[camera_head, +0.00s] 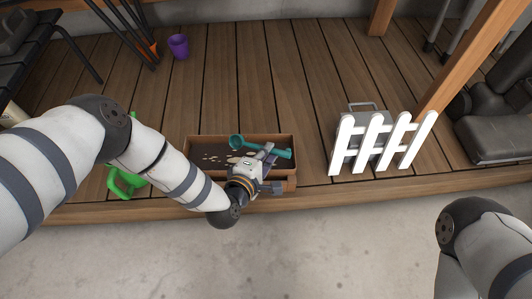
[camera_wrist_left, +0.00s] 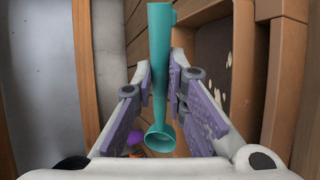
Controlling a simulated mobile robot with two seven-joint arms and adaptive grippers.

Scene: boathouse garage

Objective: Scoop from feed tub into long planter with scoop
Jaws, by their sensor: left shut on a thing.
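The teal scoop (camera_head: 278,152) is held by my left gripper (camera_head: 264,158) over the right part of the long brown planter (camera_head: 215,139). The scoop's round bowl (camera_head: 236,141) points left, above the planter's dark fill, where several pale bits show. In the left wrist view the scoop (camera_wrist_left: 160,60) lies between the two purple-padded fingers of my left gripper (camera_wrist_left: 160,80). The planter (camera_wrist_left: 248,60) shows at the right there, with pale bits in it. Whether the bowl holds anything is unclear. I cannot identify a feed tub. My right gripper is out of view.
A green object (camera_head: 125,183), perhaps a watering can, stands left of the planter, partly behind my arm. A grey case (camera_head: 362,120) stands behind a white picket panel (camera_head: 380,143) at the right. A purple pot (camera_head: 179,46) is farther back. The wooden deck is clear behind the planter.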

